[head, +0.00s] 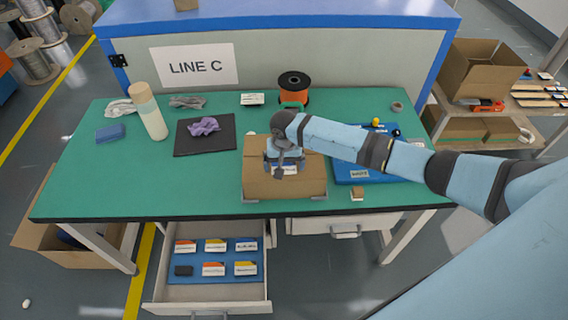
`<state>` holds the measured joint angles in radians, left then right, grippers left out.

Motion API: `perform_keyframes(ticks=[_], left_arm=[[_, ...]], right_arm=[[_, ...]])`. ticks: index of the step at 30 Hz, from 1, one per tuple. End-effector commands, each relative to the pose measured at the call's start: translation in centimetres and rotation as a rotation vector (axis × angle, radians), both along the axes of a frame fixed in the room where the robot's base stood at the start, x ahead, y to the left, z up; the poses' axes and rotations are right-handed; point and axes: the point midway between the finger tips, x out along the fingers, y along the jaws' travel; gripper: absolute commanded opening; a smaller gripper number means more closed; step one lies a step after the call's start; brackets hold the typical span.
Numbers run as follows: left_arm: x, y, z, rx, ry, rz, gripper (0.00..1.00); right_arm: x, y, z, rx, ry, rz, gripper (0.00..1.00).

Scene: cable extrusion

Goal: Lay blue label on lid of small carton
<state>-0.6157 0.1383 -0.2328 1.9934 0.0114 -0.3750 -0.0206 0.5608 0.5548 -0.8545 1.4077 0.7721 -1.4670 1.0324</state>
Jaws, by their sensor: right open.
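The small brown carton (258,185) stands closed on the green table near its front edge. My right gripper (285,170) is over the carton's lid, pointing down, with its fingers apart. A small white label with a bluish part (290,170) shows at the lid between and behind the fingers, partly hidden by them. I cannot tell whether the fingers touch it. Another white label with a blue strip (246,245) lies in the open drawer. My left gripper is not in view.
The open drawer (208,293) holds several labels and a black block on a blue mat. A blue tray (352,172) lies right of the carton, an orange spool (294,88) behind it. A black mat (220,143) with a purple cloth and a bottle (149,111) are left.

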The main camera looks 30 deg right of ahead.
Motion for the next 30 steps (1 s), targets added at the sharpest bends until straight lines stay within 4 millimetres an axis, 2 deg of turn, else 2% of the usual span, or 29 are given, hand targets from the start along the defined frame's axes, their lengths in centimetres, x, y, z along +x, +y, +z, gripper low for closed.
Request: perform_keyframes(ticks=[5, 12, 18, 24, 30], left_arm=[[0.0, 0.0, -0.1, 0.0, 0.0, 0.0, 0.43], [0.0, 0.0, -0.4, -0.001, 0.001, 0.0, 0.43], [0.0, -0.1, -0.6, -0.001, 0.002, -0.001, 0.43], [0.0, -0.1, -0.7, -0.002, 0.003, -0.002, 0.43], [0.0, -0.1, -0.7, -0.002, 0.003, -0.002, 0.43]], right_arm=[[0.1, -0.1, 2.7, 0.0, -0.003, 0.0, 1.0], [0.0, 0.0, 8.2, 0.0, -0.004, 0.002, 1.0], [0.0, 0.0, 11.8, 0.0, -0.004, 0.001, 1.0], [0.0, 0.0, 13.3, 0.001, 0.0, 0.001, 1.0], [0.0, 0.0, 13.5, 0.0, 0.0, 0.001, 1.0]])
